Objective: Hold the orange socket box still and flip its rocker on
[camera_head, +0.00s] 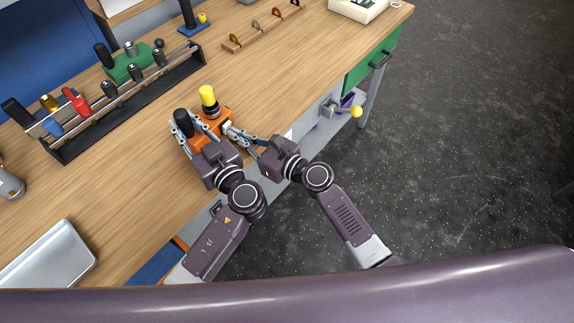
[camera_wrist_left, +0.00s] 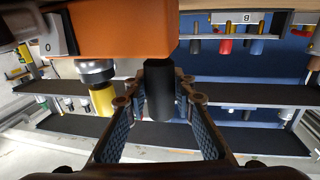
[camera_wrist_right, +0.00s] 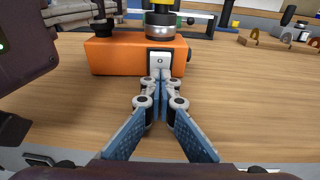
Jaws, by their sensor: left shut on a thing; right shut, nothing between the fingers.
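The orange socket box (camera_head: 213,126) sits on the wooden bench near its front edge. A black upright post (camera_head: 182,117) rises from its left end, and a yellow-topped plug (camera_head: 207,96) with a dark and silver collar stands on its top. My left gripper (camera_head: 189,125) is shut on the black post, which shows between its fingers in the left wrist view (camera_wrist_left: 159,92). My right gripper (camera_head: 233,129) is shut and empty at the box's right face. In the right wrist view its fingertips (camera_wrist_right: 160,78) are just below the pale rocker (camera_wrist_right: 160,58); contact cannot be told.
A tool rack (camera_head: 120,100) with several handled tools stands behind on the left. A green block (camera_head: 128,66) and a wooden strip with hooks (camera_head: 262,28) lie further back. Bare bench lies behind the box.

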